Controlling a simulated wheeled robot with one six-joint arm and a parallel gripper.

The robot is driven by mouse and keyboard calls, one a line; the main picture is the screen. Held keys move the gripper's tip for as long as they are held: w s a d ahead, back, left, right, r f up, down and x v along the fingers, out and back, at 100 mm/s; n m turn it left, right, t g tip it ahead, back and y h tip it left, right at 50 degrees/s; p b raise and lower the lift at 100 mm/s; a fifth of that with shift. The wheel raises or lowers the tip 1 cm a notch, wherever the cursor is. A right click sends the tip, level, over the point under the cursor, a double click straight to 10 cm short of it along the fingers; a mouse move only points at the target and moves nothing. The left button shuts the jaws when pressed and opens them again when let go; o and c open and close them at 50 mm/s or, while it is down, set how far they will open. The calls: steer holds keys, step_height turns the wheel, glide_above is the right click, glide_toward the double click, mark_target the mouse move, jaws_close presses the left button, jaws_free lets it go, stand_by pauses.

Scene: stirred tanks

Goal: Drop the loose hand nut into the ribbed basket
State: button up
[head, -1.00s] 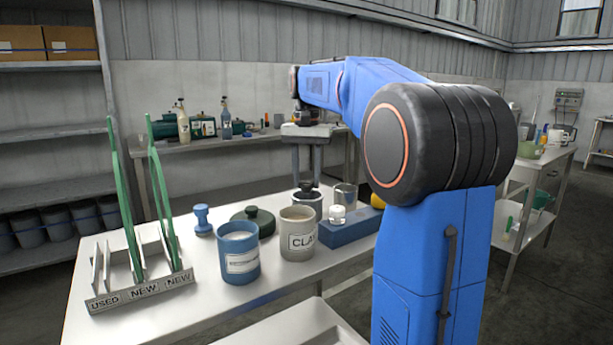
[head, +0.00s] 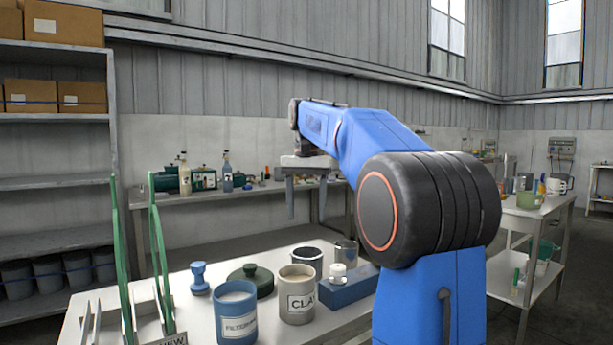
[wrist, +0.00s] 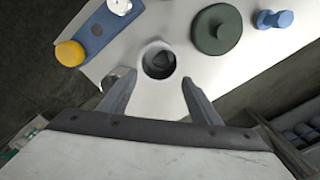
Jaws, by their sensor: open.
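My gripper (head: 306,214) is open and empty, pointing down above the bench; its two fingers also show in the wrist view (wrist: 158,80). Below it stands a pale round container (wrist: 146,73) with a dark inside; in the head view it has a dark rim (head: 307,256). A dark, roughly triangular lump (wrist: 160,59) lies inside this container and looks like the hand nut. The lump is hidden in the head view. I cannot tell whether the container wall is ribbed. A metal tin (head: 346,252) stands to its right in the head view.
A blue block (head: 347,289) with a white knob (head: 338,272), a CLAY pot (head: 297,308), a blue pot (head: 236,322), a green lid (head: 250,279) and a blue knob (head: 199,277) crowd the bench. A yellow knob (wrist: 70,53) sits at the block's end. Green upright tools stand left.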

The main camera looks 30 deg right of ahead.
step_height(320, 180, up, 10)
steer(key=shift+r, duration=0.25)
stand_by(1.1)
